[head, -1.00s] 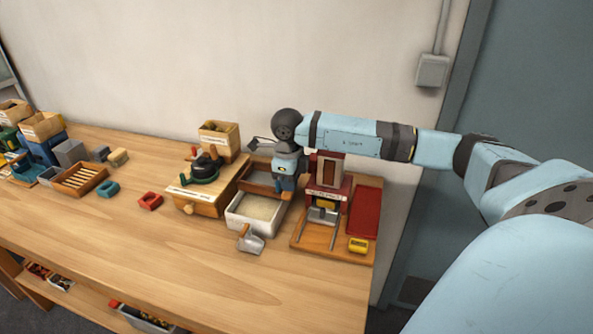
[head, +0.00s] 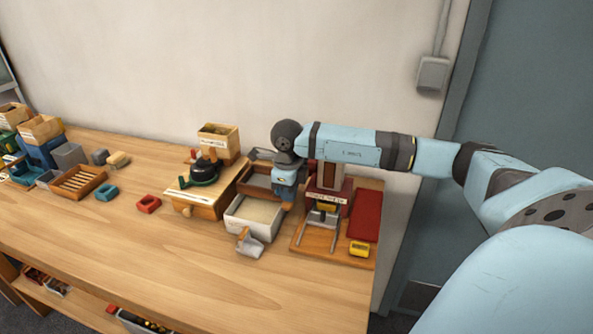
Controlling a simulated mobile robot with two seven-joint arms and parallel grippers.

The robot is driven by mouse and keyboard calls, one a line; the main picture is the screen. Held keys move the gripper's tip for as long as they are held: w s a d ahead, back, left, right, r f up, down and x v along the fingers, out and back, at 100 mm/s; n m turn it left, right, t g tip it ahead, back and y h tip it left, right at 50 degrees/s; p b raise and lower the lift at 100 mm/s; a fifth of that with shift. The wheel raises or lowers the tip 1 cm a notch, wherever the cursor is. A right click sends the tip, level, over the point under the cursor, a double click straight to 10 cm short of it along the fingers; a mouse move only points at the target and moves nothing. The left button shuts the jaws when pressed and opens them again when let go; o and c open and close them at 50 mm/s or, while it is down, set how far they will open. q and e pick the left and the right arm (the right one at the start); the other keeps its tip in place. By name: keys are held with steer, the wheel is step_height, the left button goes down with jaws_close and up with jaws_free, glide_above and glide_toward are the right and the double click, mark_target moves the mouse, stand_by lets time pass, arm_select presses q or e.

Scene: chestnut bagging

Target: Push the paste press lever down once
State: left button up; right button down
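The paste press (head: 342,196) has a dark red frame on a wooden board at the right end of the bench, in the head view. My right arm crosses in front of its upper part from the right. My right gripper (head: 286,197) points down just left of the press, over the edge of the white bin. Its fingertips are small and dark, and I cannot tell whether they are open or touching anything. I cannot make out the press lever clearly; the arm hides the top of the press. My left gripper is out of view.
A white bin (head: 233,221) of pale grains with a scoop (head: 249,244) stands left of the press. A red pad (head: 365,216) and a yellow block (head: 359,249) are at its right. A wooden box (head: 196,204) stands further left. The bench front is clear.

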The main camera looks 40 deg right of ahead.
step_height(320, 180, down, 2)
steer(key=shift+a+b, duration=0.1)
steer(key=shift+b, duration=0.55)
step_height(320, 180, up, 11)
steer(key=p, duration=0.6)
steer(key=shift+w+d, duration=0.2)
steer(key=shift+d, duration=0.2)
steer(key=shift+f, duration=0.15)
step_height(320, 180, up, 5)
steer(key=p, duration=0.2)
steer(key=shift+p, duration=0.3)
